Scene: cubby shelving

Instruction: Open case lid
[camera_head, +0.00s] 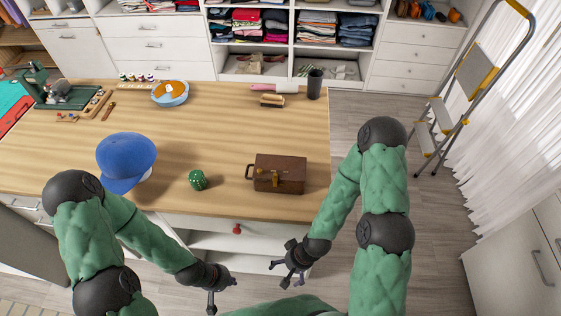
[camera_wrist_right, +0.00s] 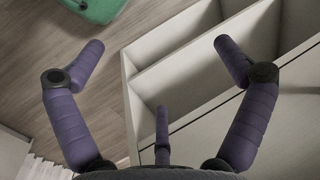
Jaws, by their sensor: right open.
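A small brown case (camera_head: 279,174) stands on the wooden-topped island (camera_head: 225,130), near its front right corner. Its lid looks closed. A gold-coloured clasp shows on its front, and a dark handle is on its left side. My right gripper (camera_head: 281,272) is open and empty, in front of the island's edge and lower in the picture than the case. In the right wrist view its purple fingers (camera_wrist_right: 160,50) are spread with nothing between them. My left gripper (camera_head: 222,293) looks open and empty, further left in front of the island. Neither gripper touches the case.
A green die (camera_head: 197,180) and a blue cap (camera_head: 126,160) are left of the case. The island's open shelves (camera_wrist_right: 190,75) are beside my right gripper. A stepladder (camera_head: 465,90) stands at right.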

